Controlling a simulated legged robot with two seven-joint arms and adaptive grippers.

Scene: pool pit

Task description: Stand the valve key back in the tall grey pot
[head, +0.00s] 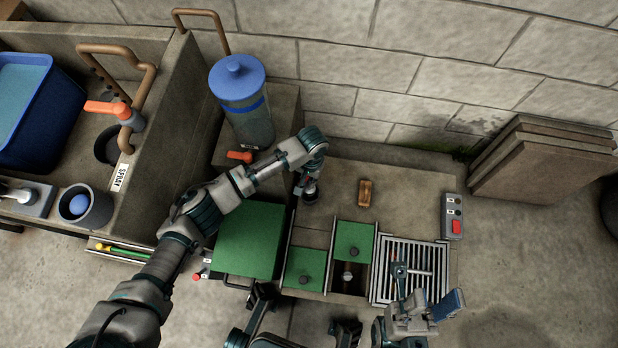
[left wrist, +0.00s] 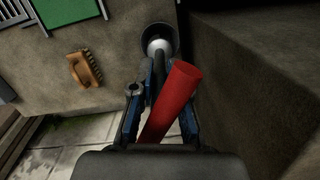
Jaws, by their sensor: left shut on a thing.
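My left gripper (head: 307,182) is low over the concrete slab, left of the wooden brush. In the left wrist view its two fingers (left wrist: 158,98) are shut around the valve key, whose thick red handle (left wrist: 172,102) slants between them. I cannot tell how deep the shaft's end is. In the head view the pot's dark body (head: 311,195) shows just below the gripper, partly covered. My right gripper (head: 430,306) is open and empty at the front right, over the grate's edge.
A wooden brush (head: 365,193) lies on the slab. Green lids (head: 352,240) and a metal grate (head: 422,255) are in front. A blue-lidded canister (head: 241,100) stands behind my left arm. A red-button switch box (head: 453,216) is at the right.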

